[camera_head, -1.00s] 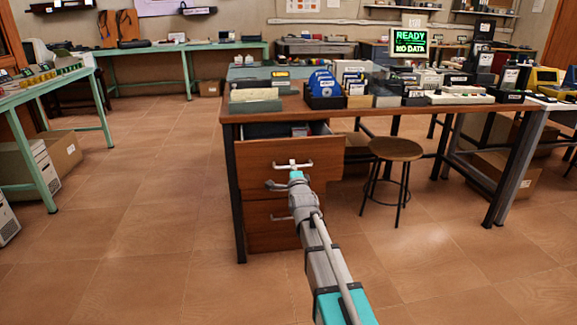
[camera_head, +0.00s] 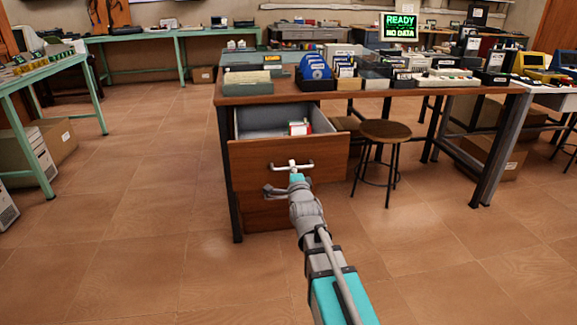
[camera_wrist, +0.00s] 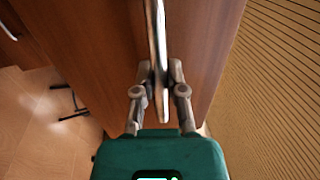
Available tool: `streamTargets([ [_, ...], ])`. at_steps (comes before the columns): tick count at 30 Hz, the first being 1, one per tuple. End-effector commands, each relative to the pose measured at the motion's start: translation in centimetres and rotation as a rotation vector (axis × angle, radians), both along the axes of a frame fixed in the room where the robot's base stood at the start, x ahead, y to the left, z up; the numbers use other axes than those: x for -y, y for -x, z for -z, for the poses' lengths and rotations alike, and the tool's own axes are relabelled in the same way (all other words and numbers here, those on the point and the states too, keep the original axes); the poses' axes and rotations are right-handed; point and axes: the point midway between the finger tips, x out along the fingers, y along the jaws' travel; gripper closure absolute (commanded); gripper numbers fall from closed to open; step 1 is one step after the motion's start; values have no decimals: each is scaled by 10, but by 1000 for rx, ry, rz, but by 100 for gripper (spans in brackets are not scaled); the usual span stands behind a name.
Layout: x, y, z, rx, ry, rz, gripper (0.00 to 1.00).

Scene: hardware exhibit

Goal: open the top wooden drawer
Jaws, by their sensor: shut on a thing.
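The top wooden drawer (camera_head: 250,157) stands well out from the desk in the head view. Its grey inside shows, with a small red and white item (camera_head: 299,128) in it. Its front also fills much of the wrist view (camera_wrist: 105,50). The drawer's metal handle (camera_head: 276,167) runs up the middle of the wrist view (camera_wrist: 156,40). My gripper (camera_wrist: 160,82) has its two fingers closed around this handle, one on each side. In the head view my gripper (camera_head: 293,168) is at the handle, and my arm hides part of the drawer fronts below.
The wooden desk (camera_head: 400,91) carries several boxes and devices. A lower drawer (camera_head: 265,220) is shut. The tiled floor (camera_head: 150,220) to the left is clear.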

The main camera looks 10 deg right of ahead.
Motion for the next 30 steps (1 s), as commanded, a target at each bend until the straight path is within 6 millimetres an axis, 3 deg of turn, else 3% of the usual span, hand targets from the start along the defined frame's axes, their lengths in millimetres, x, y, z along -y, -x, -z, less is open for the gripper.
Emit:
streamTargets([
  [13,-2,2,0,-1,-1,-2,100],
  [14,-2,2,0,-1,-1,-2,81],
  [19,-3,2,0,-1,0,-3,49],
  [30,-4,2,0,0,0,-5,49],
])
